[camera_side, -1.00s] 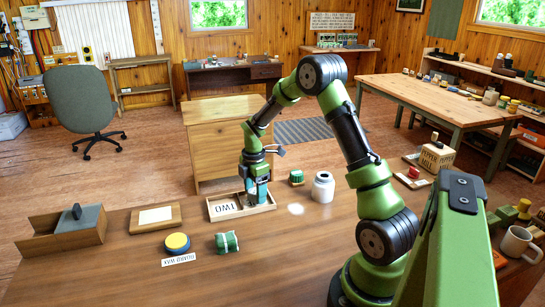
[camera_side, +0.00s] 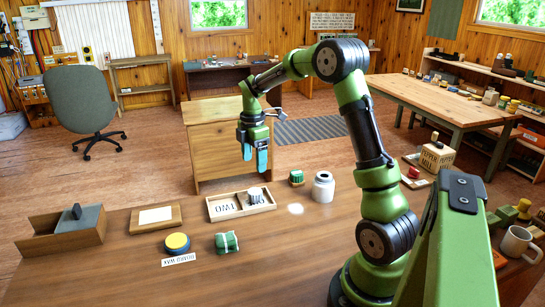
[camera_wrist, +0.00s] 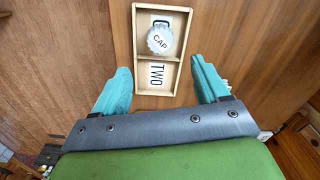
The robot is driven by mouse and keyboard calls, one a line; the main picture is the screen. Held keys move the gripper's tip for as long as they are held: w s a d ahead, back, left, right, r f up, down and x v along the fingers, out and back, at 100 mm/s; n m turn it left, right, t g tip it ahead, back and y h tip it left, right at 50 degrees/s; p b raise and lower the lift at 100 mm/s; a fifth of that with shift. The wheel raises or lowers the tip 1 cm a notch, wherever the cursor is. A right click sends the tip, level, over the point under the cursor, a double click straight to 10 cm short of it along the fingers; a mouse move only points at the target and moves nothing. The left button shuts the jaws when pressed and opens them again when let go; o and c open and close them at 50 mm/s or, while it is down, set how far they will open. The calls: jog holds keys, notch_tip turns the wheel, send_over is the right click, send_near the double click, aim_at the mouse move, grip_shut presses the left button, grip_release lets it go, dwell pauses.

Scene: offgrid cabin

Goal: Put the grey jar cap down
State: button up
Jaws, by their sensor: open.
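The grey jar cap (camera_side: 255,197), a ridged disc marked "CAP", lies in the right-hand compartment of a shallow wooden tray (camera_side: 240,214). The other compartment is lettered "TWO". The cap also shows in the wrist view (camera_wrist: 160,39), in the far compartment of the tray (camera_wrist: 140,88), covering part of that floor's marking. My gripper (camera_side: 255,164) has teal fingers, spread apart and empty, above the tray and clear of the cap. In the wrist view its fingers (camera_wrist: 160,68) stand on either side of the tray.
A white jar (camera_side: 323,188) and a small green item (camera_side: 296,178) stand right of the tray. A yellow-topped tin (camera_side: 177,243), a green-and-white roll (camera_side: 227,242) and a wooden block with a white card (camera_side: 155,215) lie left and in front. The front tabletop is mostly clear.

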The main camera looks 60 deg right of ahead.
jog(key=s+a+r+m+t, duration=0.2)
jog(key=a+r+m, duration=0.1)
jog(key=a+r, duration=0.3)
jog(key=s+a+r+m+t, duration=0.1)
jog(key=s+a+r+m, duration=0.25)
jog(key=a, duration=0.35)
jog(key=s+a+r+m+t+y, duration=0.1)
jog(key=s+a+m+t, duration=0.3)
jog(key=s+a+m, duration=0.5)
jog(key=s+a+y, duration=0.1)
jog(key=a, duration=0.2)
jog(key=shift+s+r, duration=0.15)
jog(key=shift+r, duration=0.05)
